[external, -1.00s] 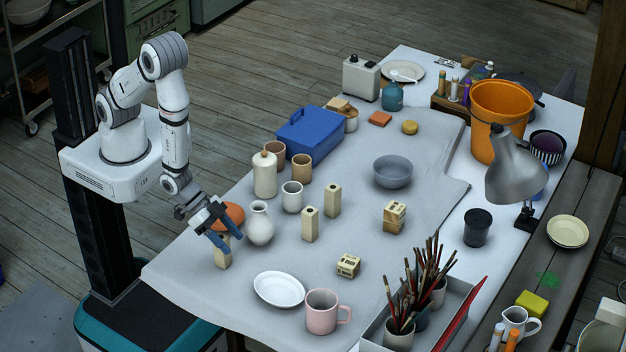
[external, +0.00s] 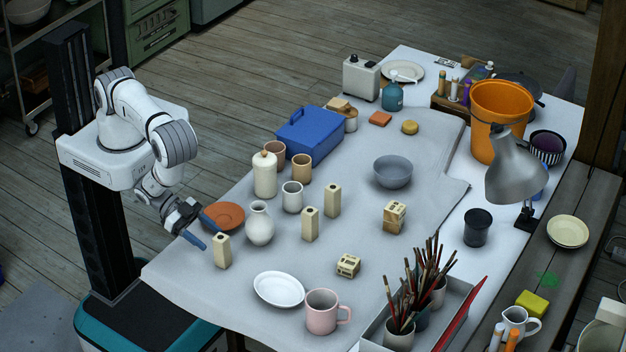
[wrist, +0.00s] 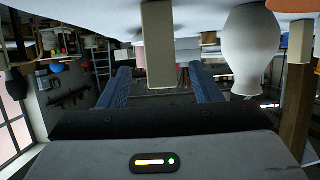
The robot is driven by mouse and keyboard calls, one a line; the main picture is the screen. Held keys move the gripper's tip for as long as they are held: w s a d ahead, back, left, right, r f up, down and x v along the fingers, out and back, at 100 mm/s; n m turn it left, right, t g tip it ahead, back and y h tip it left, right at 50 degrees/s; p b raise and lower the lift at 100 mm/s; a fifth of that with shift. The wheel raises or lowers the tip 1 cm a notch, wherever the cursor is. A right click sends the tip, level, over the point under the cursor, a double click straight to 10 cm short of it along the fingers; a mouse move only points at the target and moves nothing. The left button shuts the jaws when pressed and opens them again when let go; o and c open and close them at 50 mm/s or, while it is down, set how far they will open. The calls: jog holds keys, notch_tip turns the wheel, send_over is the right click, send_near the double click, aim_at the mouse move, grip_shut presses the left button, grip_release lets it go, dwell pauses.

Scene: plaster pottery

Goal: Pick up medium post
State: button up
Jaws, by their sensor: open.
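Three pale, square posts stand upright on the grey cloth: one at the left edge (external: 222,252), one in the middle (external: 310,225) and one farther back (external: 333,201). I cannot tell by size which is the medium post. My gripper (external: 205,233) is open and empty, low beside the left post, on its left side. The wrist view looks upside down, with the table at the top. There a pale post (wrist: 158,45) shows between the two blue fingers of my gripper (wrist: 160,85), ahead of them, with clear gaps on both sides.
A white vase (external: 260,224) stands right of the left post, and shows in the wrist view (wrist: 250,50). A terracotta dish (external: 223,214) lies just behind my gripper. A white plate (external: 279,289) and a pink mug (external: 322,312) stand in front. The cloth's front-left corner is clear.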

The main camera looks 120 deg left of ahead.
aim_at(227, 253)
jog(key=shift+b+x, duration=1.3)
jog(key=shift+x, duration=0.05)
jog(key=w+f+b, duration=0.1)
jog(key=w+b, duration=0.1)
jog(key=b, duration=0.1)
jog(key=shift+w+a+f, duration=0.1)
jog(key=shift+f, duration=0.3)
jog(key=shift+b+x, duration=0.8)
jog(key=shift+x, duration=0.4)
jog(key=shift+r, duration=0.2)
jog(key=c, duration=1.2)
